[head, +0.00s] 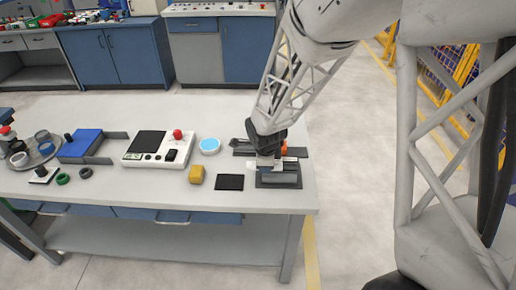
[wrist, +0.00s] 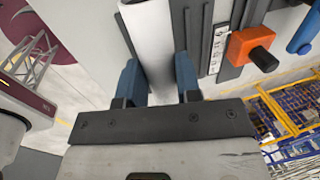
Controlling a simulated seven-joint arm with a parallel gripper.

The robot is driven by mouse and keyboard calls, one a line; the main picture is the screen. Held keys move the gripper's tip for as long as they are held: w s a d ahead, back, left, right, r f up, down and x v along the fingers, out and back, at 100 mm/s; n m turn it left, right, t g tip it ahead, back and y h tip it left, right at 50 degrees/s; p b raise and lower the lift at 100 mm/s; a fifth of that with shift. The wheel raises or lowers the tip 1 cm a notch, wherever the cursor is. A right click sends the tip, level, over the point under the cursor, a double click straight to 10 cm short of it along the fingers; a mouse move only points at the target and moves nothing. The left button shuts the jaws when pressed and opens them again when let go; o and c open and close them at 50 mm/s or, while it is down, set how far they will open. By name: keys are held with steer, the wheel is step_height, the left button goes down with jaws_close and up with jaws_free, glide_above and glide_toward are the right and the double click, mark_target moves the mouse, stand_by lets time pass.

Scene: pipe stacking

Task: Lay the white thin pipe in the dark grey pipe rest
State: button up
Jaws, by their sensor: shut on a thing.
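The white thin pipe (wrist: 152,45) is between the blue fingers of my gripper (wrist: 159,82) in the wrist view, and the fingers are shut on it. In the head view my gripper (head: 267,163) is low over the right end of the workbench, at the dark grey pipe rest (head: 279,181). My gripper covers part of the rest there, and the pipe is mostly hidden. I cannot tell whether the pipe touches the rest.
A dark fixture with an orange part (head: 284,147) is just behind the gripper; its orange knob (wrist: 250,47) shows at right in the wrist view. A black pad (head: 230,183), yellow block (head: 196,174), blue-topped dish (head: 210,145) and control box (head: 158,149) lie to the left.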

glide_above(254, 150)
steer(key=shift+s+f, duration=0.3)
steer(key=shift+f, duration=0.45)
steer(key=shift+f, duration=0.1)
stand_by(0.4)
steer(key=shift+s+x, duration=0.15)
steer(key=shift+x, duration=0.65)
steer(key=shift+s+x, duration=0.2)
steer(key=shift+x, duration=0.6)
steer(key=shift+s+f, duration=0.1)
steer(key=shift+f, duration=0.5)
